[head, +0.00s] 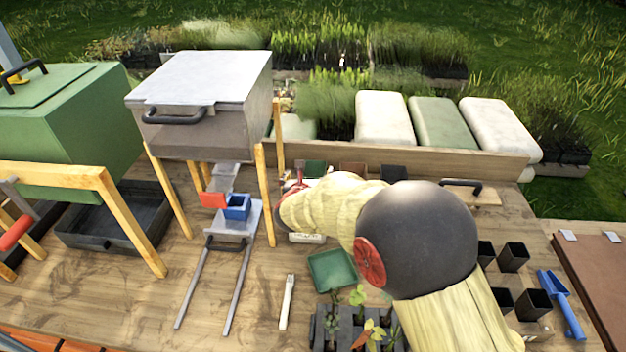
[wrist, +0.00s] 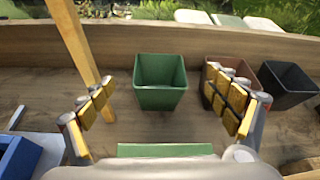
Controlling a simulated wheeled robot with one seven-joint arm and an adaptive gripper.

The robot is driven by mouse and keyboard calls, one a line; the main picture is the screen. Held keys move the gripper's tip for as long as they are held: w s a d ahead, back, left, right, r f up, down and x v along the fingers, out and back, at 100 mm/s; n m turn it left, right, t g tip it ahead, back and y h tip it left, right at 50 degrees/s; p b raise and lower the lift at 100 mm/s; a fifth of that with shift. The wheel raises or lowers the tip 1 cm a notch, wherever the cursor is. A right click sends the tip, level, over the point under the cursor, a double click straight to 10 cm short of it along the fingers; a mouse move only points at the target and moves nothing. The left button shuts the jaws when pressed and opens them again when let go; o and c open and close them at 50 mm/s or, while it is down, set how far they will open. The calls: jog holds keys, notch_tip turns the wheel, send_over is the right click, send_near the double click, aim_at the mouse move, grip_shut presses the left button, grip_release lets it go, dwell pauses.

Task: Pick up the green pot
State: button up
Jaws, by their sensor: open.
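The green pot (wrist: 160,98) stands upright and empty on the wooden table in the wrist view, in front of a plank wall. In the head view a small part of the green pot (head: 316,167) shows behind my arm. My gripper (wrist: 160,110) is open, with its yellow-padded fingers spread wide to the left and right of the pot. The pot appears ahead of the fingers, and nothing is between them. In the head view my arm hides most of the gripper.
A brown pot (wrist: 246,72) and a black pot (wrist: 288,84) stand right of the green pot, the brown one partly behind the right finger. A wooden post (wrist: 75,40) rises close on the left. A blue box (wrist: 18,158) lies at lower left.

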aim_at(314, 163)
jog(key=b+x, duration=0.1)
jog(key=x, duration=0.8)
jog(key=shift+w+f, duration=0.25)
jog(key=shift+w, duration=0.1)
jog(key=shift+c, duration=0.5)
jog(key=c, duration=1.1)
